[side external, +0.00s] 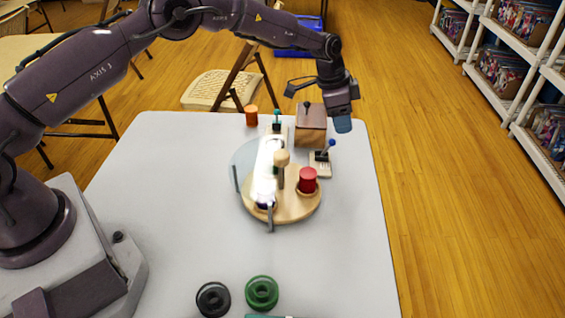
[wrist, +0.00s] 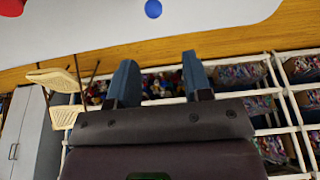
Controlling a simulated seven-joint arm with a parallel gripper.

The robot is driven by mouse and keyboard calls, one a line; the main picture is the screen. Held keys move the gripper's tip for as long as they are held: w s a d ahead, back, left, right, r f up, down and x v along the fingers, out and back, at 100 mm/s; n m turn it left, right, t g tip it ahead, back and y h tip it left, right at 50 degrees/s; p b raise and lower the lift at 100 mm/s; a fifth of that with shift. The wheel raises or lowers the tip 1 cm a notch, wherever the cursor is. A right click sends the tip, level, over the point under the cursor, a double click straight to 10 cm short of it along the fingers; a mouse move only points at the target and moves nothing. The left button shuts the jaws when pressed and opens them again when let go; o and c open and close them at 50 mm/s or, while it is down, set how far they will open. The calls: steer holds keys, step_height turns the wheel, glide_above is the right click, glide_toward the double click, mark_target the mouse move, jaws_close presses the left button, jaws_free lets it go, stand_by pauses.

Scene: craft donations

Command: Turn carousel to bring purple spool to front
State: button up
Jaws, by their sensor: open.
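The carousel (side external: 297,212) is a round wooden turntable with a pale central post and knob (side external: 282,158). A red spool (side external: 308,181) stands on its right side. A dark, purplish spool (side external: 265,204) shows at its front left, largely washed out by a bright white glare, so its colour is uncertain. A clear curved panel (side external: 243,160) stands around the left and back. My gripper (side external: 342,124) is above the table's far right corner, away from the carousel. In the wrist view its two blue fingers (wrist: 160,75) are apart with nothing between them.
A wooden box (side external: 311,125) and a blue-knobbed lever on a small base (side external: 320,160) stand behind the carousel. An orange spool (side external: 251,116) is at the back. The table's left and right sides are clear.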

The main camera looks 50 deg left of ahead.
steer(key=shift+o, duration=1)
steer(key=shift+t, duration=0.4)
steer(key=r, duration=0.4)
steer(key=shift+w, duration=0.35)
step_height(320, 180, up, 8)
steer(key=m+g+y, duration=0.2)
steer(key=m+g, duration=0.1)
steer(key=m, duration=0.6)
glide_above(281, 153)
step_height(281, 153, down, 12)
steer(key=shift+f, duration=0.25)
steer(key=shift+c, duration=0.2)
jaws_close()
